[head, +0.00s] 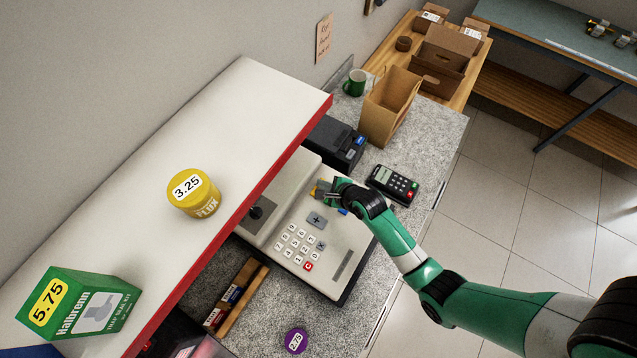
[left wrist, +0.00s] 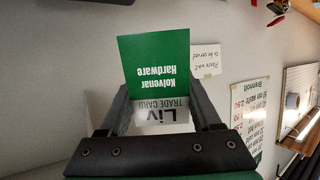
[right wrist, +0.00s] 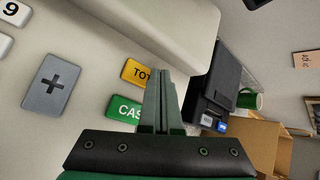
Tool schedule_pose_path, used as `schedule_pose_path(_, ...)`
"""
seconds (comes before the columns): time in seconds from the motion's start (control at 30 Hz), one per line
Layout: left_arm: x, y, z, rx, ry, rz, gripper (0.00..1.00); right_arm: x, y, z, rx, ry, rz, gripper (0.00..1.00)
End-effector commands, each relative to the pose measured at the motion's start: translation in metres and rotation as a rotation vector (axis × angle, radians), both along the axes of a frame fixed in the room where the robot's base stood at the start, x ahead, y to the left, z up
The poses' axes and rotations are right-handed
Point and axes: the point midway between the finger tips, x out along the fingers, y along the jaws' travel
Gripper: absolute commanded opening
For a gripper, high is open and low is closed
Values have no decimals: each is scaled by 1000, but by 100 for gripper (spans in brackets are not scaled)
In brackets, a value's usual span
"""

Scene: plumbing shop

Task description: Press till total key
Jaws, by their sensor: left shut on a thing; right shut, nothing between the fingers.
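The till (head: 345,245) stands on the grey counter, its keypad facing up. Its yellow total key (right wrist: 133,72) shows in the right wrist view, lettered "TOT", the rest hidden behind my fingers; a bit of yellow also shows in the head view. My right gripper (head: 328,188) is shut and empty over the upper keys. In the right wrist view its fingertips (right wrist: 164,78) overlap the right end of the total key; I cannot tell whether they touch it. My left gripper (left wrist: 160,108) is shut on a green and white trade card (left wrist: 157,68); it is outside the head view.
Below the total key is a green cash key (right wrist: 123,107), and to its left a grey plus key (right wrist: 50,84). A card terminal (head: 393,184) and a black printer-like box (head: 336,143) stand near the till. A raised white shelf (head: 240,110) with red edge borders it on the left.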

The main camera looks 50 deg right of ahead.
Motion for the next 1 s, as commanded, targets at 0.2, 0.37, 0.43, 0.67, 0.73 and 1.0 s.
schedule_pose_path(0.2,0,0,0,0,0,0,14,0,0,0,0,0,0,0)
schedule_pose_path(0.37,0,0,-2,0,0,0,14,0,0,-3,0,0,0,0)
schedule_pose_path(0.43,0,0,-4,0,0,0,14,0,0,-7,0,1,0,0)
schedule_pose_path(0.67,0,0,-5,0,0,0,14,0,0,-9,1,1,1,0)
schedule_pose_path(0.73,0,0,-5,0,0,0,14,0,0,-9,0,0,0,0)
schedule_pose_path(1.0,0,0,-7,0,0,0,14,0,0,-11,0,0,0,0)
